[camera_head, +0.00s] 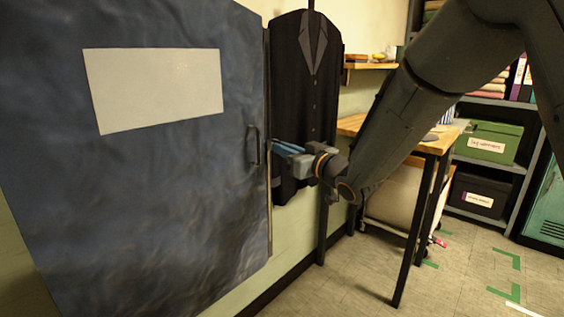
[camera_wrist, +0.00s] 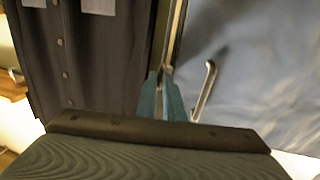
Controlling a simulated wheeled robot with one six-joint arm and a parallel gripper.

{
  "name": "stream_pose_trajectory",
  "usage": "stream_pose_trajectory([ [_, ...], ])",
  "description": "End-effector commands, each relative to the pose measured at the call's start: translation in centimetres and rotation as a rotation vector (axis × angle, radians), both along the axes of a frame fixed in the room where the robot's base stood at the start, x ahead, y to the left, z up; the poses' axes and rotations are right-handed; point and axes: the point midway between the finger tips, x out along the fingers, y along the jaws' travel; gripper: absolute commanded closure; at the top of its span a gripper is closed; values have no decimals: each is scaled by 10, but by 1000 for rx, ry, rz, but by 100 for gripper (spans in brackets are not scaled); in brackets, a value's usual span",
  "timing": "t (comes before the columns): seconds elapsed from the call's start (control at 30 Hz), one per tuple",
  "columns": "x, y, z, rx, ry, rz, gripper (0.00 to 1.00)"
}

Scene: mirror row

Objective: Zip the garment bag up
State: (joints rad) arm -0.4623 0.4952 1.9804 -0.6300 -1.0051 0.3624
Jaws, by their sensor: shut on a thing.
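The garment bag shows as a large blue panel (camera_head: 190,190) with a blank pale label (camera_head: 155,88). It fills the left of the head view and the right of the wrist view (camera_wrist: 265,60). A pale strip (camera_head: 267,110), likely the zip line, runs along its edge; it also shows in the wrist view (camera_wrist: 175,32). My gripper (camera_head: 275,147) is at this strip, about mid-height. A dark suit (camera_head: 305,85) hangs beside the panel.
A curved handle (camera_head: 253,146) stands on the panel close to my fingers. Behind my arm are a wooden table (camera_head: 437,140), a small wall shelf (camera_head: 370,66) and shelving with a green box (camera_head: 490,142). The floor (camera_head: 460,285) at the front right is mostly clear.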

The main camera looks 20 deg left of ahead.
Motion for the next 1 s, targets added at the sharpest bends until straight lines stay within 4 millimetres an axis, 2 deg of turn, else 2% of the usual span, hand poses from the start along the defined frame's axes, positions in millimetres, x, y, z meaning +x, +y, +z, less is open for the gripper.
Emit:
stream_pose_trajectory([
  [0.03, 1, -2, 26, 5, -4, -7, 100],
  [0.6, 1, -2, 193, 5, -2, -7, 100],
  [0.8, 1, -2, 239, 5, -2, -6, 100],
  [1.0, 1, -2, 268, 4, 0, -6, 100],
])
